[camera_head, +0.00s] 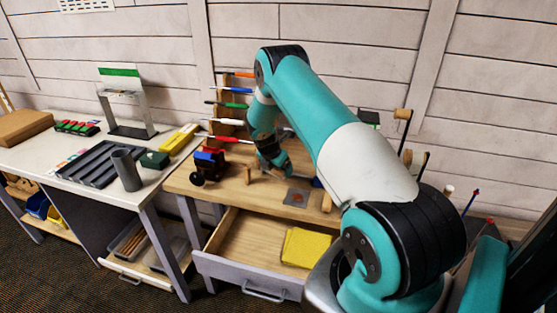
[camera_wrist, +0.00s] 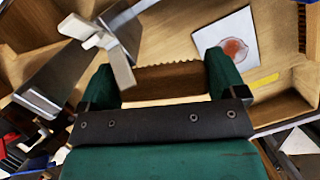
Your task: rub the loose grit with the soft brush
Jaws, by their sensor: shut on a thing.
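My gripper (camera_wrist: 160,66) is shut on a brown wooden block with a scalloped edge, which looks like the soft brush (camera_wrist: 165,84). The block spans the gap between the two green fingers. Its bristles cannot be made out. In the head view my gripper (camera_head: 284,168) is low over the wooden bench, and the brush cannot be picked out there. The loose grit (camera_wrist: 235,49) is a reddish round patch on a pale square plate (camera_wrist: 213,37), ahead and right of the fingers, apart from the brush. In the head view the grit (camera_head: 297,197) shows on a grey plate (camera_head: 289,202).
The drawer (camera_head: 240,240) below is open with a yellow cloth (camera_head: 305,247) inside. A metal clamp-like part (camera_wrist: 105,40) is close to the left finger.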

